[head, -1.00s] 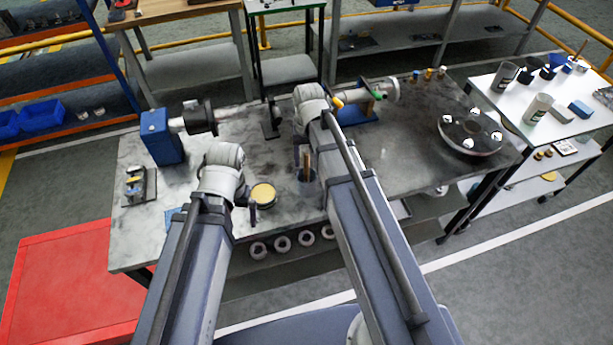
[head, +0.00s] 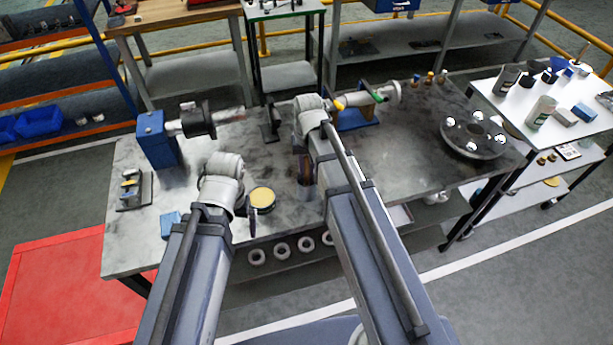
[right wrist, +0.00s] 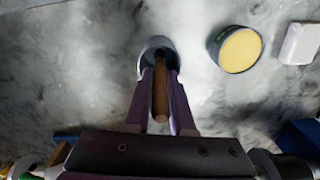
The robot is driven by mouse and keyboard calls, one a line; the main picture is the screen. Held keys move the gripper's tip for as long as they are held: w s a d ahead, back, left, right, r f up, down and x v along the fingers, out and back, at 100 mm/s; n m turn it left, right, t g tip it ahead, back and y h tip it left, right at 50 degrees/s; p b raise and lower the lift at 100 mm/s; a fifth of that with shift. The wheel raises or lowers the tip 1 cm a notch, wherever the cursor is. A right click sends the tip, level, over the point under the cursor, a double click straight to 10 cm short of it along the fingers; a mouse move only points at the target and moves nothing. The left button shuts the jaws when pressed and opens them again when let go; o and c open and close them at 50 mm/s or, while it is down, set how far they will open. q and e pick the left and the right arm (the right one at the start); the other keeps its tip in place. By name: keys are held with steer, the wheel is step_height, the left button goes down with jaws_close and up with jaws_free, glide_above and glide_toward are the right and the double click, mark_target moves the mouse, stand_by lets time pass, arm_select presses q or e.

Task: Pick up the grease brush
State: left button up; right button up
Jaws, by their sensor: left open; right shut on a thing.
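The grease brush (right wrist: 160,92) shows in the right wrist view as a brown, round wooden handle. Its lower end goes into a grey metal cup (right wrist: 154,46), so the bristles are hidden. My right gripper (right wrist: 158,78) has its purple fingers on both sides of the handle and is shut on it. In the head view my right gripper (head: 306,168) is over the middle of the workbench, and the arm partly hides cup and brush. My left gripper (head: 252,218) is open and empty, beside the round tin of yellow grease (head: 262,197).
The tin also shows in the right wrist view (right wrist: 240,49), beside a white block (right wrist: 299,43). A blue vise-like unit (head: 158,140) and a small fixture (head: 133,189) are at the left of the workbench (head: 400,165). A round flange (head: 473,134) is at the right.

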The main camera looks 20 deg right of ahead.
mark_target(306, 156)
jaws_close()
steer(key=shift+r, duration=0.15)
step_height(306, 156, up, 10)
steer(key=p, duration=1)
stand_by(1.4)
